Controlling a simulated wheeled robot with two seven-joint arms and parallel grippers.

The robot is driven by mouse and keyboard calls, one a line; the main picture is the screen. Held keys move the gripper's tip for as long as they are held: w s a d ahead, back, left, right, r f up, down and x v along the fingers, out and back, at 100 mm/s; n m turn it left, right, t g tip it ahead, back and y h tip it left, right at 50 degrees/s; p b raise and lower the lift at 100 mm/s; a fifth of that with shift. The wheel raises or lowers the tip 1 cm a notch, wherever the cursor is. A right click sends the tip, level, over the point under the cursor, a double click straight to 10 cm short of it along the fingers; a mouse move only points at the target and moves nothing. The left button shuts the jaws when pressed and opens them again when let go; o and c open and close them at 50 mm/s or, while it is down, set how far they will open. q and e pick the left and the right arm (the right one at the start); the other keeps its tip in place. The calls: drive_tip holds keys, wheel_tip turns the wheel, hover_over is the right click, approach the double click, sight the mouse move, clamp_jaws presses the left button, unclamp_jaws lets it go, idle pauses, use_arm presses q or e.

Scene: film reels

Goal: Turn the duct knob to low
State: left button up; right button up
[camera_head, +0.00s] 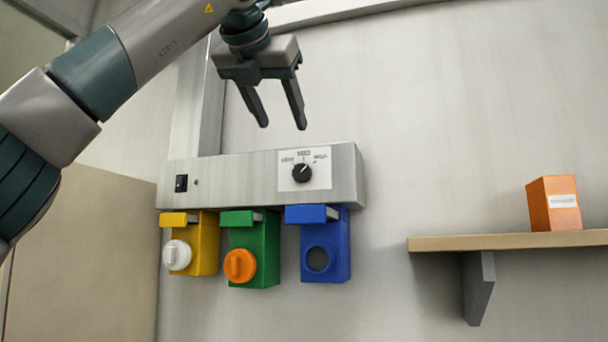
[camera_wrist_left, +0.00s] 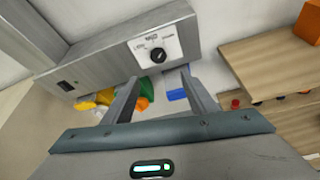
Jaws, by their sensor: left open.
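The duct knob (camera_head: 302,173) is a small black dial on a white label plate (camera_head: 321,165) at the right end of a grey wall-mounted panel. In the left wrist view the knob (camera_wrist_left: 158,55) shows ahead of the two spread fingers (camera_wrist_left: 158,88). My right gripper is in neither view.
The grey panel (camera_head: 230,180) also carries a black switch (camera_head: 181,183). Below it hang a yellow box (camera_head: 208,245), a green box (camera_head: 262,240) and a blue box (camera_head: 335,250). A wooden shelf (camera_head: 470,243) with an orange carton (camera_head: 554,203) is at the right. The wall between is bare.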

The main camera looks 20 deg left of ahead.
use_arm(q)
drive_tip(key=p, duration=0.6)
approach(301, 171)
drive_tip(key=x, duration=0.6)
drive_tip(key=shift+w, duration=0.3)
drive_tip(key=shift+x, duration=0.8)
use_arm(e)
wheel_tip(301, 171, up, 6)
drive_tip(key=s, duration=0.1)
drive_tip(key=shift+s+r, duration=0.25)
use_arm(q)
drive_tip(key=shift+s+f, duration=0.1)
drive_tip(key=c, duration=1.1)
